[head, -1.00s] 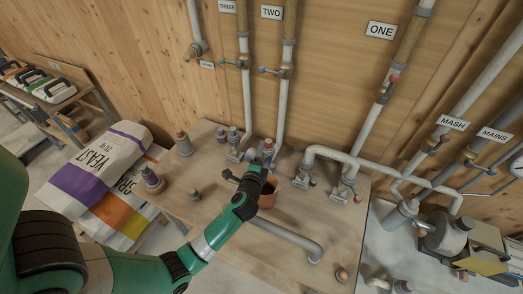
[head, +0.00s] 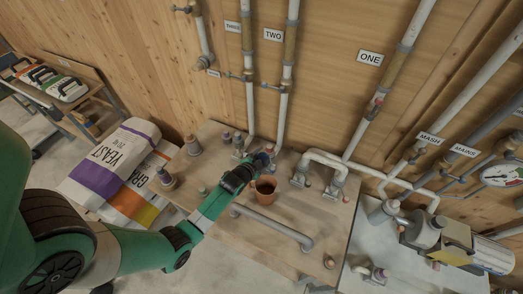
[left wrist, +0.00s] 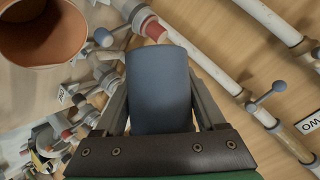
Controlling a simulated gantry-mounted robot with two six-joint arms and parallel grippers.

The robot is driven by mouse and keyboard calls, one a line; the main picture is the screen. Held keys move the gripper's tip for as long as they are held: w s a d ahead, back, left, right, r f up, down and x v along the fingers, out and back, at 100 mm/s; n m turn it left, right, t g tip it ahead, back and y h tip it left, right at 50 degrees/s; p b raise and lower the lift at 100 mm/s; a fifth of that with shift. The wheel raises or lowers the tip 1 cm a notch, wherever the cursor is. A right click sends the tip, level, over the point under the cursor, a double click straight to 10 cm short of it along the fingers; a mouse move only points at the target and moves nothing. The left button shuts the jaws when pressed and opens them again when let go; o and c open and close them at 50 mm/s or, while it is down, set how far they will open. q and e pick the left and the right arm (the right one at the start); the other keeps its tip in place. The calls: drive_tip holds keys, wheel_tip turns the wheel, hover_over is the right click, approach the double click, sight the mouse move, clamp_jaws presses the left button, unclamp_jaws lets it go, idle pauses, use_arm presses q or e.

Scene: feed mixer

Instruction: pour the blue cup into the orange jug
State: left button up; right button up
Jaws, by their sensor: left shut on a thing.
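The orange jug (head: 266,191) stands upright on the wooden table. Its open mouth shows in the head view, dark inside, and part of it shows at the top left of the left wrist view (left wrist: 40,32). My left gripper (head: 255,167) is just behind and left of the jug's rim in the head view. It is shut on the blue cup (left wrist: 160,88), which sits between its fingers in the left wrist view. In the head view the cup is small and mostly hidden by the gripper; its opening and contents cannot be seen. My right gripper is not in view.
A bent grey pipe handle (head: 272,222) lies in front of the jug. White pipes (head: 325,155) with valves rise behind and right. Several small bottles (head: 193,146) stand on the table's left. Sacks (head: 112,165) lie left of the table. The table front (head: 262,255) is mostly clear.

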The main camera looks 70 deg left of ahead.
sight(266, 157)
use_arm(q)
drive_tip(key=shift+r+n+h, duration=0.4)
drive_tip(key=shift+r, duration=0.1)
drive_tip(key=shift+d+f+n+t+h, duration=0.1)
drive_tip(key=shift+f+n+t+h, duration=0.1)
drive_tip(key=shift+n+t+h, duration=0.15)
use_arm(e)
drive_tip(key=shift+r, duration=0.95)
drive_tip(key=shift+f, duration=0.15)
use_arm(q)
drive_tip(key=n+h+b, duration=0.1)
drive_tip(key=d+n+t+h+b, duration=0.1)
drive_tip(key=b, duration=0.1)
drive_tip(key=shift+w+f+n+h, duration=0.2)
drive_tip(key=shift+w+n+h, duration=0.05)
drive_tip(key=shift+w+n, duration=0.1)
drive_tip(key=shift+w+d+r+n+t+h+b, duration=0.1)
drive_tip(key=shift+d+r+n+t+h+b, duration=0.1)
drive_tip(key=shift+n+t+h+b, duration=0.15)
drive_tip(key=shift+d+r, duration=0.1)
drive_tip(key=shift+r, duration=0.1)
drive_tip(key=shift+r+p, duration=0.6)
drive_tip(key=shift+f, duration=0.1)
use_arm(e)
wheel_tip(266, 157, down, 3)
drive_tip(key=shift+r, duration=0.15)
